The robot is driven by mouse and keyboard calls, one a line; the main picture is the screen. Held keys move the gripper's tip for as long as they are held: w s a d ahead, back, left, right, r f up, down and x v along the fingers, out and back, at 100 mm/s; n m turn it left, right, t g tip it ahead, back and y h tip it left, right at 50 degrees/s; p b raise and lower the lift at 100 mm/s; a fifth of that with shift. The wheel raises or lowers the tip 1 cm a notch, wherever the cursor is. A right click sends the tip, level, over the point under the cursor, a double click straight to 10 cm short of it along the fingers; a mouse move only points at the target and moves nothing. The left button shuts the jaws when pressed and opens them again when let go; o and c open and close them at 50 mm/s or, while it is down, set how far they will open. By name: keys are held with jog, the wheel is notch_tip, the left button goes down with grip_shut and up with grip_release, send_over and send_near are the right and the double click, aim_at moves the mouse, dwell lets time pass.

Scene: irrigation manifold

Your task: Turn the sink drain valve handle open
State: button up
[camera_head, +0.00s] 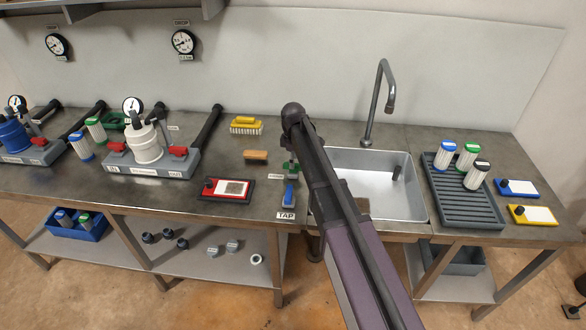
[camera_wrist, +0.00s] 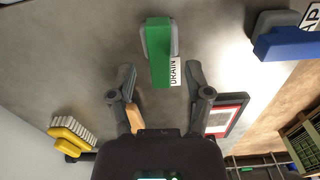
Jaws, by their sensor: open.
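The drain valve has a green handle (camera_wrist: 159,58) on a grey body, with a DRAIN label (camera_wrist: 174,72) beside it in the wrist view. In the head view the green handle (camera_head: 290,168) shows just left of the sink, partly covered by my arm. My gripper (camera_wrist: 158,72) is open in the wrist view, its two fingers apart on either side of the handle's near end. The fingers look clear of the handle; the gap in depth is hard to tell. In the head view my arm hides the gripper. The sink (camera_head: 345,160) lies right of the valve.
A blue tap handle (camera_head: 289,195) stands in front of the drain valve. A wooden-backed brush (camera_head: 256,156), a yellow brush (camera_head: 246,124) and a red-framed board (camera_head: 226,189) lie to the left. A tall faucet (camera_head: 376,105) rises behind the sink. A ribbed rack (camera_head: 455,200) stands at right.

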jog(key=shift+f+b, duration=0.7)
jog(key=shift+f, duration=0.25)
jog(key=shift+c, duration=0.2)
grip_shut()
